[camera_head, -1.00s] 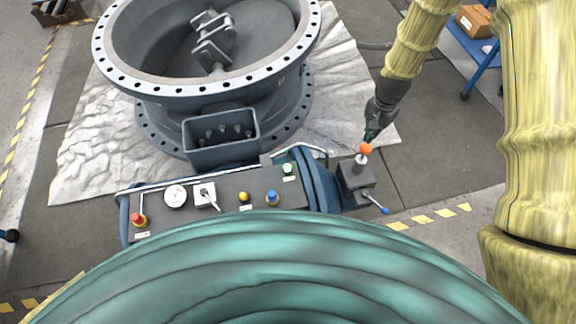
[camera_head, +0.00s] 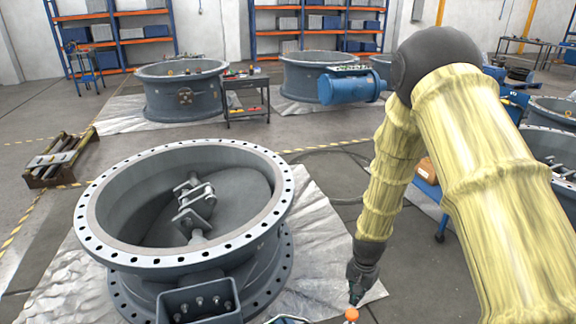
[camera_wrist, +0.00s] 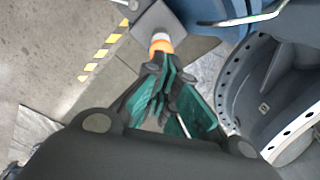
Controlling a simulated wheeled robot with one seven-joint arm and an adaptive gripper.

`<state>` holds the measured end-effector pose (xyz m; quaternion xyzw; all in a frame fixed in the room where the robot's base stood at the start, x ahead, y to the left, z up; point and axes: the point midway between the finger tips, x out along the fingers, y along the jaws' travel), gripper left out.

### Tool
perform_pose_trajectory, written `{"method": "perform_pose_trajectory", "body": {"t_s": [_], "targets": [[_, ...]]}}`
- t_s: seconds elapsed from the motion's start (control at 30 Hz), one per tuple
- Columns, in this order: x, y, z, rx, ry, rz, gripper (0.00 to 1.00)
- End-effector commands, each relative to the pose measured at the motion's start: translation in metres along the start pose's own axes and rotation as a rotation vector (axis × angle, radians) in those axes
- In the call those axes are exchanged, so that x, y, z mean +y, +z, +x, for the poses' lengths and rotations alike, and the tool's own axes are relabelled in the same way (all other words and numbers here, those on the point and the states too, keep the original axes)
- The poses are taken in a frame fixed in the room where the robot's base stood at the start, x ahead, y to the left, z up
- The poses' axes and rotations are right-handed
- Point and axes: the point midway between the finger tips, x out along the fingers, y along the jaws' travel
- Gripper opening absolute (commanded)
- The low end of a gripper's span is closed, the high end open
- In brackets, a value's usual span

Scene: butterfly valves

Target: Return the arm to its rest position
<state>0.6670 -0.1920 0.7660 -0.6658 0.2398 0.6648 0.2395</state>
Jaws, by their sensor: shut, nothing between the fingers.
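My arm, in a yellow sleeve, reaches down from the right in the head view. My gripper (camera_head: 355,289) points down at its end, just above an orange knob (camera_head: 351,314). In the wrist view the gripper's green-padded fingers (camera_wrist: 166,84) are shut and empty. Their tips are close to the orange knob (camera_wrist: 161,42); I cannot tell whether they touch it. The knob sits on a grey block (camera_wrist: 158,20). A large grey butterfly valve (camera_head: 97,250) stands left of the gripper, its disc inside the ring.
Another valve (camera_head: 160,95), a cart (camera_head: 246,110) and orange-blue shelves (camera_head: 117,38) stand at the back. A pallet with bars (camera_head: 58,160) is at the left. A blue cylinder (camera_head: 348,87) is behind my arm. Open floor lies between the front and back valves.

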Motion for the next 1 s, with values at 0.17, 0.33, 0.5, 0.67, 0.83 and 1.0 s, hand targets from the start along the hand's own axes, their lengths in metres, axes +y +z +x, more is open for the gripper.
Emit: {"method": "perform_pose_trajectory", "body": {"t_s": [0.17,0.33,0.5,0.67,0.83,1.0], "targets": [[0.035,0.028,0.037,-0.004,0.014,-0.072,0.0],[0.092,0.077,0.084,-0.002,0.022,-0.206,0.0],[0.152,0.136,0.117,-0.003,0.023,-0.353,0.0],[0.205,0.193,0.13,-0.008,0.015,-0.492,0.0],[0.242,0.237,0.13,-0.008,0.002,-0.6,0.0],[0.256,0.255,0.127,-0.006,-0.006,-0.648,0.0]]}}
